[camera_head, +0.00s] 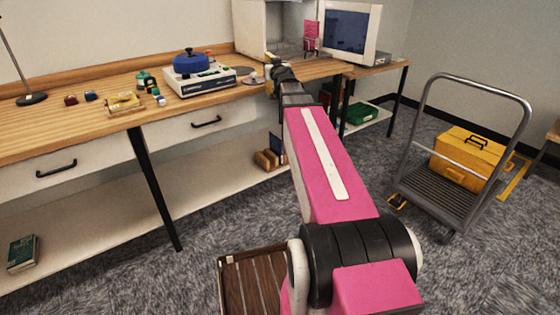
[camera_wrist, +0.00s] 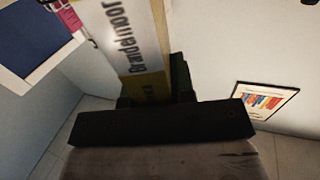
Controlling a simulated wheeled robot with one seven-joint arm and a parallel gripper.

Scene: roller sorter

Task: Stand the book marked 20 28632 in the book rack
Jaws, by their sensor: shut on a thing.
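My gripper is shut on a book (camera_wrist: 143,50) with a white and yellow cover and large dark lettering, seen in the wrist view. The number 20 28632 cannot be read there. The dark fingers (camera_wrist: 158,92) grip its lower end. In the head view my gripper (camera_head: 274,70) is small at the far end of my arm, over the back of the wooden counter, and the held book is hardly visible. A wooden block-like piece (camera_head: 266,160), possibly the book rack, stands on the lower shelf with a dark blue book (camera_head: 277,147) upright at it.
The counter (camera_head: 60,132) holds a white device with a blue top (camera_head: 195,75) and several small items. A white open cabinet (camera_head: 262,25) and a monitor (camera_head: 350,33) stand behind. A green book (camera_head: 22,252) lies on the lower shelf. A cart (camera_head: 440,195) carries a yellow case (camera_head: 465,160).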

